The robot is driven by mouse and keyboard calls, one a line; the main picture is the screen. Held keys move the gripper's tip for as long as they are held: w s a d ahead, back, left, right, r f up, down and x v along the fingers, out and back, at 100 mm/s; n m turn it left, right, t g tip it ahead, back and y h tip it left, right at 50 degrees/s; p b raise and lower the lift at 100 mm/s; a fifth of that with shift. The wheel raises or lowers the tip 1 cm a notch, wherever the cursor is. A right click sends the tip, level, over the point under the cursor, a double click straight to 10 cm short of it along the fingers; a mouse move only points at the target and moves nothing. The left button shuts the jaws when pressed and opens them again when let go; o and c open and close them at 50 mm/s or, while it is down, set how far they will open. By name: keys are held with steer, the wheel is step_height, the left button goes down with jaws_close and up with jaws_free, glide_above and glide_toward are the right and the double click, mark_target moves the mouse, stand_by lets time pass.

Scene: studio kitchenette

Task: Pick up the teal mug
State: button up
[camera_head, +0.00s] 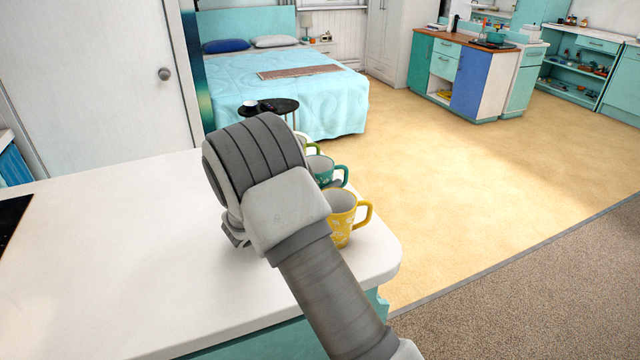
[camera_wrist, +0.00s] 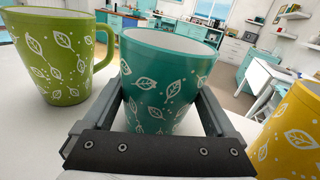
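The teal mug (camera_wrist: 165,85), with white leaf prints, stands upright on the white counter between the two fingers of my gripper (camera_wrist: 160,98) in the wrist view. A finger lies along each side of it; the fingers are wide apart, and I cannot tell whether either touches it. In the head view the teal mug (camera_head: 325,168) is partly hidden by my arm, with its handle to the right. My gripper's fingers are mostly hidden there.
A yellow mug (camera_head: 341,212) stands close on the near side and a green mug (camera_wrist: 58,58) on the other. The white counter (camera_head: 120,260) is clear to the left; its rounded edge is just right of the mugs.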

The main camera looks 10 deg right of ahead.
steer(key=c, duration=0.7)
steer(key=shift+c, duration=0.3)
steer(key=shift+r, duration=0.1)
